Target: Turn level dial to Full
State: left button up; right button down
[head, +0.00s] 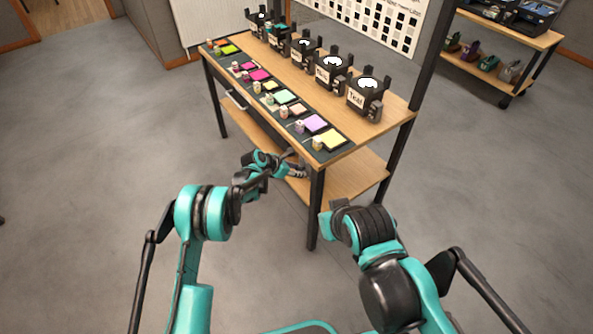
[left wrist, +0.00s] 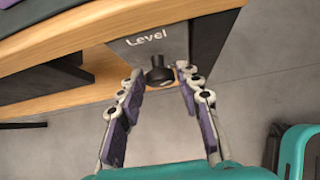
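The level dial (left wrist: 157,76) is a small black knob on a dark panel (left wrist: 150,45) lettered "Level", fixed under the wooden table's edge. In the left wrist view the fingers of my left gripper (left wrist: 163,84) are apart, one on each side of the knob. The tips show a gap to it, though I cannot tell the depth exactly. In the head view my left gripper (head: 296,168) is at the table's near end, by the front leg, and the dial cannot be made out there. The knob's pointer and a Full mark cannot be read. My right arm shows at the lower right, but its gripper cannot be made out.
The wooden table (head: 345,150) carries dark mats with coloured pads and small jars, and a row of black lamp-like units (head: 367,95). A lower shelf (head: 345,182) runs beneath it. A second cart (head: 490,70) stands at the back right. The floor around is clear.

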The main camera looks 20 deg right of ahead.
pick_arm(q)
grip_shut()
jog(key=shift+s, duration=0.1)
jog(key=shift+s+d+f+m+t+y, duration=0.1)
jog(key=shift+s+f+m+t+y, duration=0.1)
jog(key=shift+m+t, duration=1.35)
jog(key=shift+s+d+f+m+t+y, duration=0.15)
jog(key=shift+m+t, duration=0.75)
jog(key=shift+t, duration=1.3)
jog(key=shift+s+f+m+t+y, duration=0.15)
jog(key=shift+s+f+m+t, duration=0.1)
jog(key=shift+m+t, duration=1.3)
jog(key=shift+t, duration=0.6)
